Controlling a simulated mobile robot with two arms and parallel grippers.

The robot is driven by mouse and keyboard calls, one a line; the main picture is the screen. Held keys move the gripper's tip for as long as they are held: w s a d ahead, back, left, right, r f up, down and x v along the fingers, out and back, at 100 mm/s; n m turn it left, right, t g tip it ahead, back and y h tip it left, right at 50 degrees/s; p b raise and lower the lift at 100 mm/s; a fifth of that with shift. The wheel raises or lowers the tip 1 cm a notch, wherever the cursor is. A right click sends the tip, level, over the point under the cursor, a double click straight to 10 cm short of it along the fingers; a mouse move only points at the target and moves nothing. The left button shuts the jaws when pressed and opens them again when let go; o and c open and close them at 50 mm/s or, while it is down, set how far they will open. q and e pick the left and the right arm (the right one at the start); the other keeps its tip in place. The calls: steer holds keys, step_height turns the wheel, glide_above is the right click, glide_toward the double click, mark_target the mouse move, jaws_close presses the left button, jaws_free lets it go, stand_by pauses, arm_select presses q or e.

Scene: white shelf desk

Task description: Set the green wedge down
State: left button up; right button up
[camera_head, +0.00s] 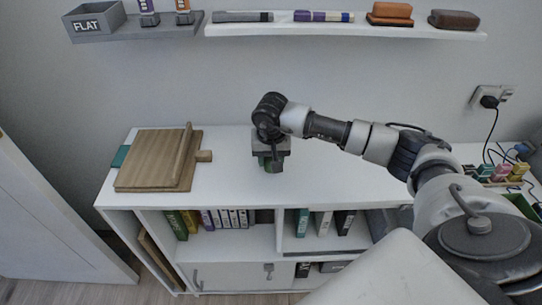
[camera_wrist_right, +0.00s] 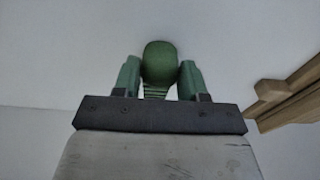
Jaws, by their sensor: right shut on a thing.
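The green wedge (camera_wrist_right: 160,62) shows in the right wrist view as a rounded dark green piece between my two green fingers, with a ridged part below it. My right gripper (camera_wrist_right: 160,80) is shut on it. In the head view, my right gripper (camera_head: 271,162) points down over the white desk top (camera_head: 330,178), near the middle of its front part. The wedge is mostly hidden there by the gripper. I cannot tell whether it touches the desk top. My left gripper is not in view.
A wooden board (camera_head: 150,175) with a raised bar lies left of the gripper. Colored blocks (camera_head: 500,172) and cables sit at the far right. The desk top on both sides of the gripper is clear. A wall shelf (camera_head: 345,31) holds several items above.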

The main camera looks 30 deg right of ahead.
steer(key=shift+f+b, duration=0.2)
steer(key=shift+b, duration=0.1)
steer(key=o, duration=1.1)
steer(key=shift+r, duration=0.1)
